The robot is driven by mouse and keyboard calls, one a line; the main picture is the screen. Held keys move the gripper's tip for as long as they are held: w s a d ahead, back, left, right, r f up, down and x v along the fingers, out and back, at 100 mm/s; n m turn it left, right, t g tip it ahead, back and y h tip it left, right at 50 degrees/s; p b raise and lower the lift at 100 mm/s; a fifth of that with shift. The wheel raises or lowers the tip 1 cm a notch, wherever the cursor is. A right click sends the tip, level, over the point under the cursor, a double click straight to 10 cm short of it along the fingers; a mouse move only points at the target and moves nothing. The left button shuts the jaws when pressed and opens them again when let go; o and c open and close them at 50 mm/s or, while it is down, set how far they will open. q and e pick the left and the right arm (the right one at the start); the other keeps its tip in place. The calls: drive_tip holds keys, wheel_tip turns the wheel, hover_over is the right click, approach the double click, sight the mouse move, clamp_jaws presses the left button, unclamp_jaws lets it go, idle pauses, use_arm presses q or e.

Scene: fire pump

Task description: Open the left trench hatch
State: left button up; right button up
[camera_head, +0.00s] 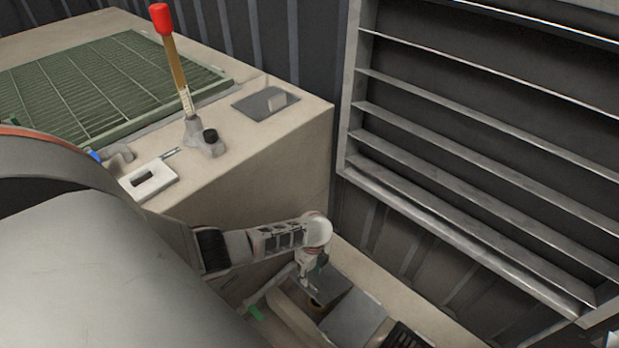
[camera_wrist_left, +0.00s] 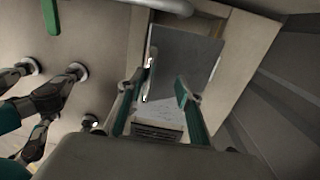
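In the head view a dark grey plate (camera_head: 330,284), which looks like the left trench hatch, lies low beside the beige block, with a brownish gap along its near edge. A lighter plate (camera_head: 355,320) lies next to it. My left gripper (camera_head: 312,288) points down at the dark plate. In the left wrist view the fingers (camera_wrist_left: 167,82) are apart, with the dark plate (camera_wrist_left: 188,50) beyond them. A small pale metal piece shows by the left finger. I cannot tell whether a finger touches the plate or how far it is raised. My right gripper is not in view.
The beige block (camera_head: 260,143) carries a green grating (camera_head: 100,85), a lever with a red knob (camera_head: 160,18) and a small grey plate (camera_head: 262,103). A louvred frame (camera_head: 480,150) stands on the right. A pipe (camera_wrist_left: 172,7) crosses near the plate.

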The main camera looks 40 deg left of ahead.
use_arm(q)
drive_tip(key=shift+w+r, duration=0.1)
drive_tip(key=shift+r, duration=0.2)
wheel_tip(320, 180, up, 12)
drive_tip(key=shift+w+f, duration=0.2)
drive_tip(key=shift+f, duration=0.05)
idle(0.3)
idle(0.5)
